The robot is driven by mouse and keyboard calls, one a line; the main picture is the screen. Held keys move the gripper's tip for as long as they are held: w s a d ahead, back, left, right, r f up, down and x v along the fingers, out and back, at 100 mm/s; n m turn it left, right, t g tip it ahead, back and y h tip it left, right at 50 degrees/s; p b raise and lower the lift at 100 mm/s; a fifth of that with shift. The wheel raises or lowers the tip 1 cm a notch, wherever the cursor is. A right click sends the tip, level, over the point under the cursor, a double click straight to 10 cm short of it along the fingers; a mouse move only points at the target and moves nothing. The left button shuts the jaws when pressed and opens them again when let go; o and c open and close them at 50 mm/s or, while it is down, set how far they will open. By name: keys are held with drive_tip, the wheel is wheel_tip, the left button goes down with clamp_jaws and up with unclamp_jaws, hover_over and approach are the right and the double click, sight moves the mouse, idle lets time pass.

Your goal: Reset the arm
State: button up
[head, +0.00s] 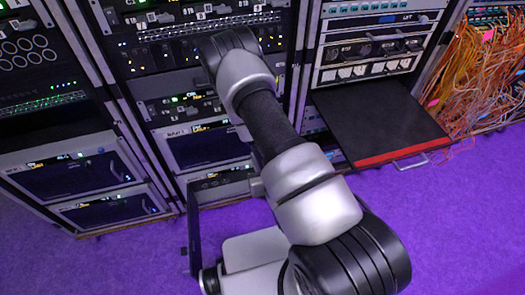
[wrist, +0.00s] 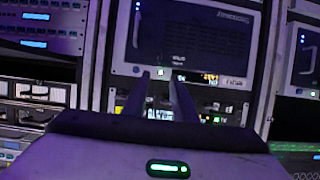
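My arm (head: 305,190) reaches from the lower right of the head view up toward the equipment racks, with its far bend in front of the middle rack. My gripper is not visible in the head view. In the wrist view, my gripper (wrist: 162,82) points at a rack front. Its two dark fingers stand apart with a gap between them, and lit rack parts show through the gap. Nothing is seen held. A grey rack unit with a dark screen (wrist: 190,35) lies beyond the fingertips; I cannot tell if they touch it.
A black pull-out shelf (head: 375,120) with a red front edge juts from the right rack. Orange cables (head: 475,75) hang at the far right. An open dark panel (head: 194,230) stands low beside my base. Purple floor (head: 100,262) is clear at lower left.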

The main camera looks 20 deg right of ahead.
drive_tip(key=shift+s+r, duration=0.15)
drive_tip(key=shift+s, duration=0.25)
drive_tip(key=shift+w, duration=0.1)
drive_tip(key=w+r+m+g, duration=0.1)
drive_tip(key=w+r+g, duration=0.1)
drive_tip(key=w+r, duration=0.6)
wheel_tip(320, 180, up, 11)
drive_tip(key=a+g, duration=0.1)
drive_tip(key=g, duration=0.1)
drive_tip(key=s+r+n+g, duration=0.1)
drive_tip(key=s+r+g, duration=0.1)
drive_tip(key=s+r, duration=0.75)
drive_tip(key=s+r+g, duration=0.2)
drive_tip(key=s+r, duration=0.5)
drive_tip(key=s, duration=0.5)
wheel_tip(320, 180, up, 15)
drive_tip(key=s+p, duration=0.1)
drive_tip(key=p, duration=1.4)
drive_tip(key=shift+d+r, duration=0.15)
drive_tip(key=shift+d, duration=0.1)
